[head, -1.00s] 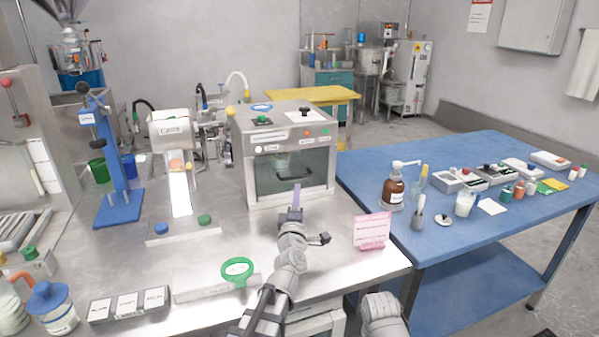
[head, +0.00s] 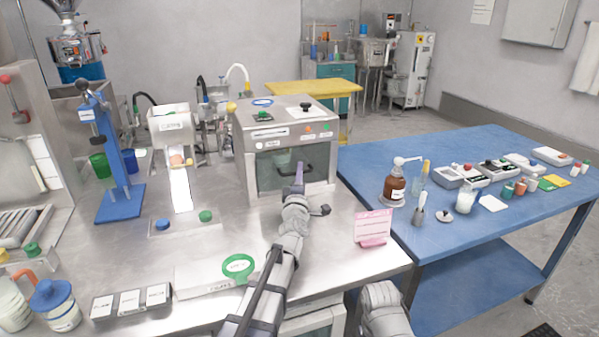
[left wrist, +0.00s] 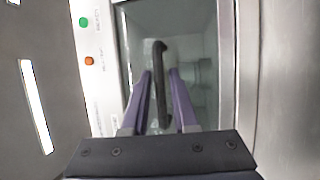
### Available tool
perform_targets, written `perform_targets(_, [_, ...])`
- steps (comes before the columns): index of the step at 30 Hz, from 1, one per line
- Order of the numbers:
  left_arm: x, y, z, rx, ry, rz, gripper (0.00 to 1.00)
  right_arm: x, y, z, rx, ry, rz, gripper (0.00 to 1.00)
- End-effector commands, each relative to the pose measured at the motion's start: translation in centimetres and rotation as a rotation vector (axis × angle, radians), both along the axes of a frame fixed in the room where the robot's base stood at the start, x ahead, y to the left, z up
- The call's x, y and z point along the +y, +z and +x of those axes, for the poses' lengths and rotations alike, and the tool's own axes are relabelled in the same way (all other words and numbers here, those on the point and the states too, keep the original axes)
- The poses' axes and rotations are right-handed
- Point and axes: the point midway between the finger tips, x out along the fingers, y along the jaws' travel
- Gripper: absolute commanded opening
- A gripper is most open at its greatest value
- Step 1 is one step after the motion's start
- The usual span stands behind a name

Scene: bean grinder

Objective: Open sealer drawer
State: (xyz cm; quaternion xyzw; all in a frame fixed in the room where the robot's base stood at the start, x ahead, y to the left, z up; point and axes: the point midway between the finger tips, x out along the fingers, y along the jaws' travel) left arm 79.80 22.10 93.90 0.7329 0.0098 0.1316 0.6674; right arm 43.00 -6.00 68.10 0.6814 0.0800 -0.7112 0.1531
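The sealer (head: 288,150) is a steel box with a glass-fronted drawer (head: 268,170) on the metal counter. Its dark bar handle (head: 283,172) sits on the drawer front. My left gripper (head: 299,168) is in front of the handle. In the left wrist view, the handle (left wrist: 159,62) runs between the two purple fingers of the left gripper (left wrist: 160,72). The fingers stand on either side of it, with gaps visible, so the gripper is open. The drawer front (left wrist: 195,50) looks shut. My right gripper is not in view; only part of my right arm shows at the bottom.
A pink sign (head: 373,228) stands on the counter right of my left arm. A green tape ring (head: 238,267) lies to its left. A blue press (head: 112,160) stands at the left. A blue table (head: 470,250) with bottles is on the right.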

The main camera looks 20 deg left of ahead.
Motion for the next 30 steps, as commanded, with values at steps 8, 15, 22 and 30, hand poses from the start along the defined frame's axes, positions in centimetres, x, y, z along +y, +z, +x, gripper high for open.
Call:
perform_targets(8, [0.05, 0.03, 0.21, 0.0, 0.0, 0.0, 0.26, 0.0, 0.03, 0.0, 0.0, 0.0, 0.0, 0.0])
perform_targets(15, [0.06, 0.03, 0.2, 0.0, 0.0, 0.0, 0.0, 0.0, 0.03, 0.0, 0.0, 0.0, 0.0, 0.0])
perform_targets(22, [0.05, 0.02, 0.19, 0.0, 0.0, 0.0, 0.0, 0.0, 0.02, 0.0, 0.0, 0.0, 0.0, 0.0])
perform_targets(30, [0.05, 0.02, 0.19, 0.0, 0.0, 0.0, 0.0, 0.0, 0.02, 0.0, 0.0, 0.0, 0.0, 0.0])
